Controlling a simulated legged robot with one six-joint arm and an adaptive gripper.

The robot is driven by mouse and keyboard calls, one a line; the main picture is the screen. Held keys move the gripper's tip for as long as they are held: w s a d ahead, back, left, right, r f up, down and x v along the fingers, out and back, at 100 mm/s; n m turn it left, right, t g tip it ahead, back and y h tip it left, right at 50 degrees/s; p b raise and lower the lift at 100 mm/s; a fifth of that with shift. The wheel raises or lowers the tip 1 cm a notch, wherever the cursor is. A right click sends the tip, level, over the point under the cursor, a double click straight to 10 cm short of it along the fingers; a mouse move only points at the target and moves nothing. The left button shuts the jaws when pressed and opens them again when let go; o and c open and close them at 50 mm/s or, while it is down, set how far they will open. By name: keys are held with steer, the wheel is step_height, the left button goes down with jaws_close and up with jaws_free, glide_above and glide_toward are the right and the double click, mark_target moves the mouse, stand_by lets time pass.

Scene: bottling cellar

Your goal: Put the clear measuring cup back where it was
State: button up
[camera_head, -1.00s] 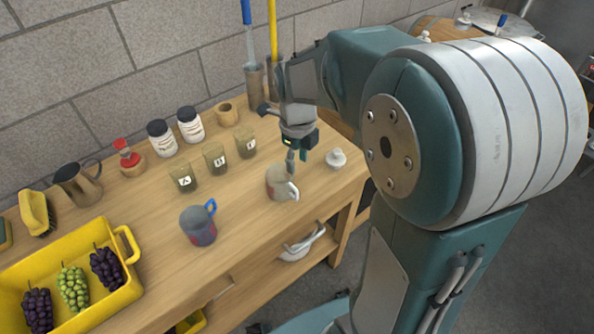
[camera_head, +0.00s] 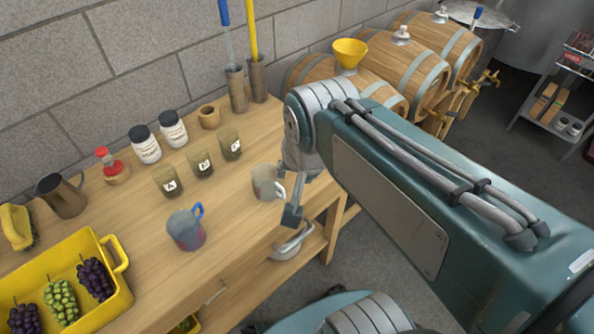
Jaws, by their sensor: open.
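Two handled cups stand upright on the wooden table. One is a pale grey, see-through-looking cup (camera_head: 265,184) with a white handle, near the table's right end. The other is a greyish cup (camera_head: 186,231) with a blue handle and blue and red colouring, nearer the front. I cannot tell for certain which is the clear measuring cup. My gripper (camera_head: 298,198) is open at the right end of the table, just right of the white-handled cup, with a dark fingertip low beside its handle. Whether it touches the handle is unclear. My arm hides part of the gripper.
Three labelled dark jars (camera_head: 202,165) stand behind the cups, with two white dark-lidded jars (camera_head: 146,145) further back. A yellow crate (camera_head: 122,287) of grapes is at front left. Barrels (camera_head: 375,90) stand beyond the table. The table's front middle is clear.

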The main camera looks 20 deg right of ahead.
steer(key=s+n, duration=0.1)
steer(key=n, duration=0.1)
steer(key=s+n, duration=0.1)
steer(key=n, duration=0.1)
steer(key=s+n+t, duration=0.1)
steer(key=n, duration=0.1)
steer(key=shift+s+a+r+n, duration=0.15)
steer(key=shift+a+r+n, duration=0.05)
steer(key=shift+r+n, duration=0.1)
